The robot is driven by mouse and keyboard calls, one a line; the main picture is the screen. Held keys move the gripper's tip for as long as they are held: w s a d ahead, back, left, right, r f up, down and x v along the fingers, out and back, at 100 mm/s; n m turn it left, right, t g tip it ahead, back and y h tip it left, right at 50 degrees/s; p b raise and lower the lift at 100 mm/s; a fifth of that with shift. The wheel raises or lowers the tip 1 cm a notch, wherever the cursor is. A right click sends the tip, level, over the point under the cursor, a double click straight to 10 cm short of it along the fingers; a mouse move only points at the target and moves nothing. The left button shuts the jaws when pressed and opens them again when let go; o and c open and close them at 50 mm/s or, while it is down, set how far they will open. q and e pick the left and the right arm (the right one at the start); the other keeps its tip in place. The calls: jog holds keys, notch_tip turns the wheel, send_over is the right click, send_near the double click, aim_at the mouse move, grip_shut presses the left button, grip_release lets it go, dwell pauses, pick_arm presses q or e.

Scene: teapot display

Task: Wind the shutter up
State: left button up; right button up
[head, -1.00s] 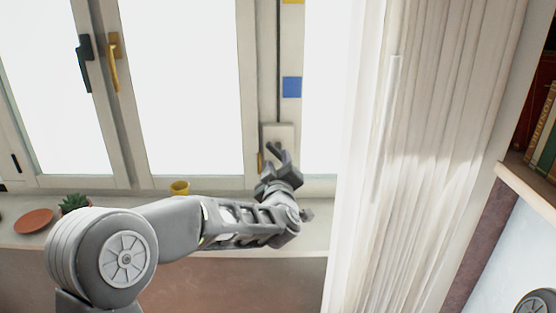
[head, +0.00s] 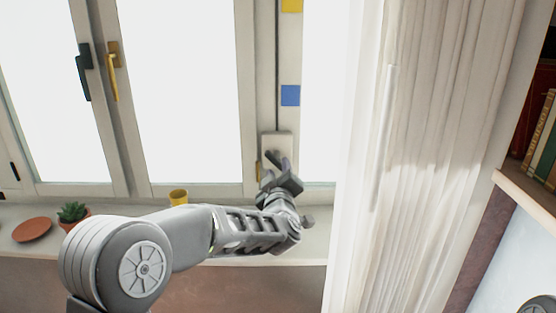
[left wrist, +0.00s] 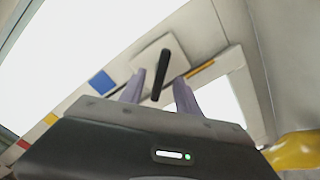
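The shutter winder is a pale box (head: 277,139) on the window frame, with a dark strap or cord line (head: 277,70) running up from it. In the left wrist view its light plate (left wrist: 148,52) carries a black crank handle (left wrist: 160,68). My left gripper (head: 277,161) is just in front of the box in the head view and partly covers its lower part. In the left wrist view the left gripper (left wrist: 158,90) is open, its two fingers on either side of the handle's lower end. I cannot tell whether they touch it. My right gripper is out of view.
A white curtain (head: 430,150) hangs close on the right. The sill (head: 130,208) holds a yellow cup (head: 178,196), a potted plant (head: 73,212) and a terracotta dish (head: 32,230). Window handles (head: 112,75) stick out at left. A bookshelf (head: 525,190) stands far right.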

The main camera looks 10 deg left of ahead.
aim_at(277, 158)
pick_arm(q)
jog(key=p+x, duration=0.1)
jog(key=x, duration=0.5)
jog(key=shift+w+a, duration=0.1)
jog(key=shift+w, duration=0.3)
jog(key=shift+c, duration=0.3)
grip_shut()
